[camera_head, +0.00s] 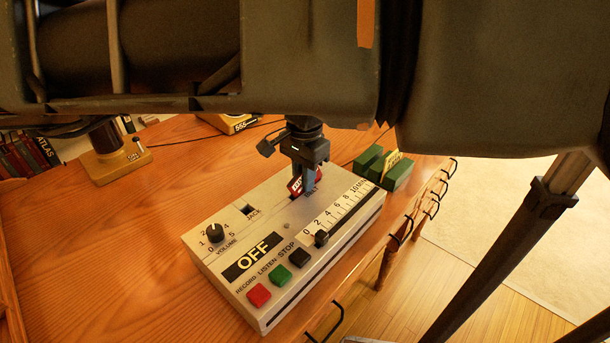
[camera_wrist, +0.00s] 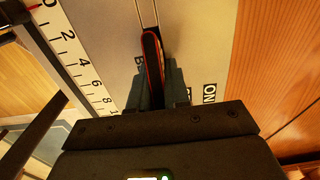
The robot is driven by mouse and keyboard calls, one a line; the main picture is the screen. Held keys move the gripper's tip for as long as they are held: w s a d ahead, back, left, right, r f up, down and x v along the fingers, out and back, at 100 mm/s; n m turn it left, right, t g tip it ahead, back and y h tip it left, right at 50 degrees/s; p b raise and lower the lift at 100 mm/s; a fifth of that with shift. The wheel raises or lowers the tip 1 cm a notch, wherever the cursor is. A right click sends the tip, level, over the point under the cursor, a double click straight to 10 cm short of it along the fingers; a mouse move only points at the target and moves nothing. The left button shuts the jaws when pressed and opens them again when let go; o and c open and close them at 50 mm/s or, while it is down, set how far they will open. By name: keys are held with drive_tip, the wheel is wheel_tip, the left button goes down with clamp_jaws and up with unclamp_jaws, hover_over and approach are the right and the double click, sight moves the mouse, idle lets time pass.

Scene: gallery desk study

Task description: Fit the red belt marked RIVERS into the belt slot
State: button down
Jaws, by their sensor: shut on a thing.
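The red belt (camera_head: 295,187) has white lettering that is too small and covered to read in full. My gripper (camera_head: 305,184) points down and is shut on it, over the back part of a pale recorder box (camera_head: 218,262). In the wrist view the belt (camera_wrist: 152,58) shows as a dark, red-edged strip between my fingers (camera_wrist: 158,88). I cannot tell how deep the belt sits in the slot.
The box carries a volume knob (camera_head: 215,233), red, green and black buttons, an OFF window (camera_head: 252,258) and a numbered slider scale (camera_head: 340,212). A green holder (camera_head: 398,174) stands behind right, near the desk edge. A lamp base (camera_head: 112,163) stands back left. The left desk is clear.

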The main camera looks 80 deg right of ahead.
drive_tip(key=c, duration=1.1)
unclamp_jaws()
drive_tip(key=shift+s+d+f, duration=0.1)
drive_tip(key=shift+s, duration=0.05)
